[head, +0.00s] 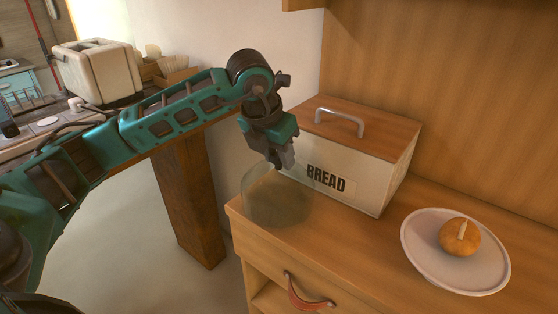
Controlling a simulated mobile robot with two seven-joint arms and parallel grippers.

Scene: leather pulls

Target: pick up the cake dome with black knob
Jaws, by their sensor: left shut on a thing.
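The cake dome (275,205) is a clear, faintly greenish glass cover at the left front corner of the wooden cabinet top, in front of the bread box. My left gripper (281,163) points down at the top of the dome and is shut on it there. The black knob is hidden by the fingers. I cannot tell whether the dome's rim touches the cabinet top or hangs just above it. My right gripper is not in view.
A white bread box (345,182) with a wooden lid and metal handle stands right behind the dome. A drawer with a leather pull (306,296) is below.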

